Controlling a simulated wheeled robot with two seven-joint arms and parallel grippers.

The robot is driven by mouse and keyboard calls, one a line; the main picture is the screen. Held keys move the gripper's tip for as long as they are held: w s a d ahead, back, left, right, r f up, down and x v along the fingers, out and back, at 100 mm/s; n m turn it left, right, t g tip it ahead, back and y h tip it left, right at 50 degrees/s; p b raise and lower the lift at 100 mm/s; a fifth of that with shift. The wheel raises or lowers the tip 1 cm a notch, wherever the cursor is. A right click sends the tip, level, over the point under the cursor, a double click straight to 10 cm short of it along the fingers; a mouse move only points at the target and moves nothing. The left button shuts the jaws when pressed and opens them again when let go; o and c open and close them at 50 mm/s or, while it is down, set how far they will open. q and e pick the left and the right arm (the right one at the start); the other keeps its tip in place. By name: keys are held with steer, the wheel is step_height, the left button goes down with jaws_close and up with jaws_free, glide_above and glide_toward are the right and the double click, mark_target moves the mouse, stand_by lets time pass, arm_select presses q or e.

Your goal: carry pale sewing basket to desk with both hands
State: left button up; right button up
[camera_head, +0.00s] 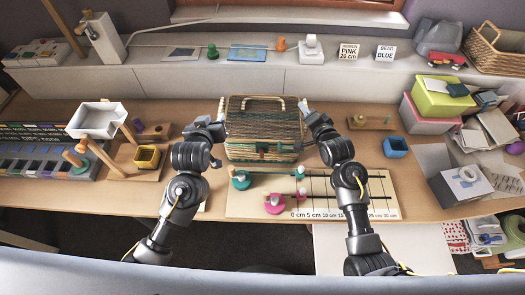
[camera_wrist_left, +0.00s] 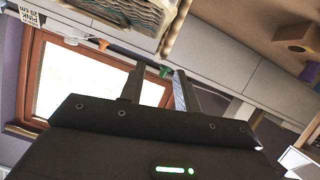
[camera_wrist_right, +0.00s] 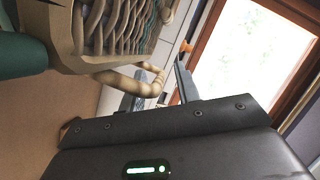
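The sewing basket (camera_head: 263,128), pale tan wicker with green bands and a lid handle, is at the middle of the wooden desk (camera_head: 330,180), behind the ruler board. I cannot tell whether it rests on the desk. My left gripper (camera_head: 212,124) is beside its left side, fingers apart; in the left wrist view the basket (camera_wrist_left: 150,14) shows above the fingers (camera_wrist_left: 160,88), with nothing clearly between them. My right gripper (camera_head: 310,112) is beside its right side, fingers apart; in the right wrist view a side handle (camera_wrist_right: 130,82) of the basket lies by the fingertips (camera_wrist_right: 160,85).
The ruler board (camera_head: 385,200) with pink and teal pieces lies in front of the basket. A white tray (camera_head: 97,120) on a wooden stand is left; a blue cup (camera_head: 396,147) and stacked boxes (camera_head: 437,100) are right. A grey ledge (camera_head: 250,72) runs behind.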

arm_select(q)
steer(key=v, duration=0.4)
steer(key=shift+s+r, duration=0.1)
steer(key=shift+s, duration=0.05)
arm_select(e)
steer(key=v, duration=1.2)
